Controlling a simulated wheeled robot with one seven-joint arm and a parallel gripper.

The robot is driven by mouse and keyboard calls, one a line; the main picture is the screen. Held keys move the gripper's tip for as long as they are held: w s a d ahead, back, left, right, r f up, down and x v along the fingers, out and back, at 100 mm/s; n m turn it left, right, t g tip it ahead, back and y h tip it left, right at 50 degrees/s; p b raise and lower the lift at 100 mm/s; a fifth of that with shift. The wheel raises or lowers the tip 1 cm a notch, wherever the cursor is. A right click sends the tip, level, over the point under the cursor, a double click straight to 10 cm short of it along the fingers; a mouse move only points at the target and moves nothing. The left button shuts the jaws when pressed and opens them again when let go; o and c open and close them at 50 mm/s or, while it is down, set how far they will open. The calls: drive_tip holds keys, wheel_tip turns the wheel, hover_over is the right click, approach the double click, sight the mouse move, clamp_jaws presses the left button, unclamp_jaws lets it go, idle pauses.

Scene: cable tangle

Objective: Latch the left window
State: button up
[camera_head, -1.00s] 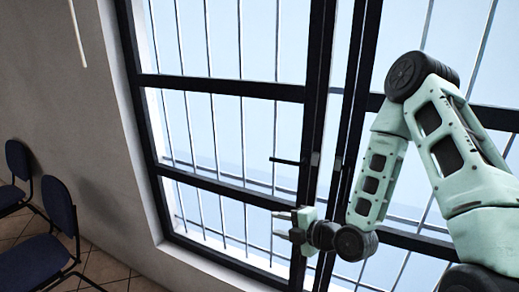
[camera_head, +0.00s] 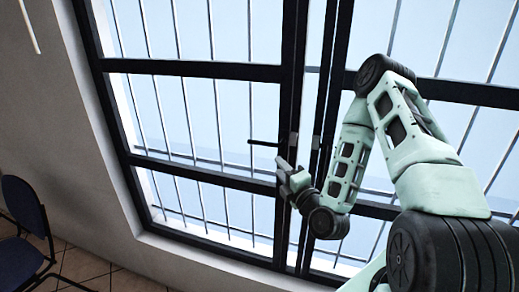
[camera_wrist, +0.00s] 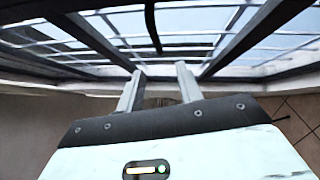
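The left window (camera_head: 103,66) has a black frame and stands at the left of the head view. Its short black handle (camera_head: 264,143) lies nearly level, sticking out to the left from the window's right-hand upright. My gripper (camera_head: 281,169) is just below the handle, beside that upright, with its fingers pointing up. In the wrist view my gripper (camera_wrist: 159,68) has its two grey fingers apart with nothing between them. A dark upright bar lies beyond the fingertips there; I cannot tell whether it is the handle. Contact between gripper and handle cannot be made out.
A right window (camera_head: 455,88) stands behind my arm, with a small catch or handle (camera_head: 316,142) near its left upright. Thin bars run behind the glass. A dark blue chair (camera_head: 24,208) stands at the lower left on the tiled floor, near the plain wall (camera_head: 50,120).

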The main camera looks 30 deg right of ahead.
drive_tip(key=w, duration=0.1)
drive_tip(key=b, duration=0.9)
approach(260, 143)
drive_tip(key=w, duration=0.2)
drive_tip(key=w+p, duration=0.1)
drive_tip(key=w, duration=0.1)
drive_tip(key=w+d+p, duration=0.1)
drive_tip(key=w, duration=0.2)
drive_tip(key=w+p, duration=0.2)
drive_tip(key=shift+w+d+r, duration=0.2)
drive_tip(key=shift+w+r, duration=0.2)
drive_tip(key=shift+w+f, duration=0.1)
drive_tip(key=shift+w, duration=0.35)
clamp_jaws()
